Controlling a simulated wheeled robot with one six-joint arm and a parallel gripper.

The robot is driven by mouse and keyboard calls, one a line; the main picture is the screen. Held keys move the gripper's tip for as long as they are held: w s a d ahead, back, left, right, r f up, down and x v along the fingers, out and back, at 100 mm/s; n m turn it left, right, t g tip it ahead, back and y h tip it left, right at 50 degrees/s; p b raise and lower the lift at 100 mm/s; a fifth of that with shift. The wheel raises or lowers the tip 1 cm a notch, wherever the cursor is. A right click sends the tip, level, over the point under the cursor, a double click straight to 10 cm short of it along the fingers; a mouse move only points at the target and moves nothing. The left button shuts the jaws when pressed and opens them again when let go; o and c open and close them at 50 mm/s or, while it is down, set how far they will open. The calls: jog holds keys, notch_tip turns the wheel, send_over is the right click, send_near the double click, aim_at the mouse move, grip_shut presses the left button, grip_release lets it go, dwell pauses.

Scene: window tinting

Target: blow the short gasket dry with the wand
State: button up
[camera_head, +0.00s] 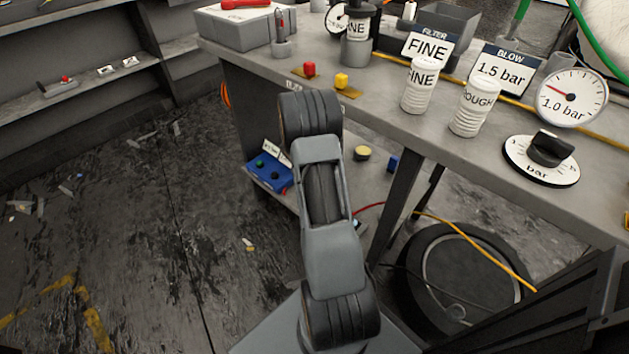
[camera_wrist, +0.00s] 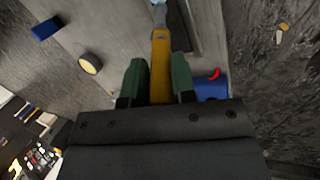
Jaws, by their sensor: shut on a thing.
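My gripper (camera_wrist: 160,85) shows in the wrist view, its two green fingers shut on the yellow handle of a slim tool, which looks like the wand (camera_wrist: 160,60). A pale grey metal end of the tool points to the top edge of that view. In the head view my arm hides the gripper and the tool. I cannot pick out the short gasket in either view.
The bench carries a BLOW 1.5 bar sign (camera_head: 501,69), a gauge marked 1.0 bar (camera_head: 572,98), a bar dial (camera_head: 541,158) and FINE (camera_head: 419,88) and ROUGH (camera_head: 475,108) canisters. A blue box (camera_head: 268,173) sits low under the bench. Open floor lies left.

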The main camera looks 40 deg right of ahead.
jog(key=shift+f+b, duration=0.65)
jog(key=shift+f, duration=0.1)
dwell(0.3)
jog(key=s+d+b, duration=0.1)
jog(key=s+b, duration=0.2)
jog(key=s, duration=1.1)
jog(key=shift+f, duration=0.15)
dwell(1.1)
jog(key=shift+w, duration=0.15)
jog(key=shift+w+a, duration=0.15)
jog(key=shift+w, duration=2.15)
jog(key=shift+w+a, duration=0.2)
jog(key=shift+w, duration=2.1)
jog(key=shift+w+a, duration=0.15)
jog(key=shift+w, duration=2.15)
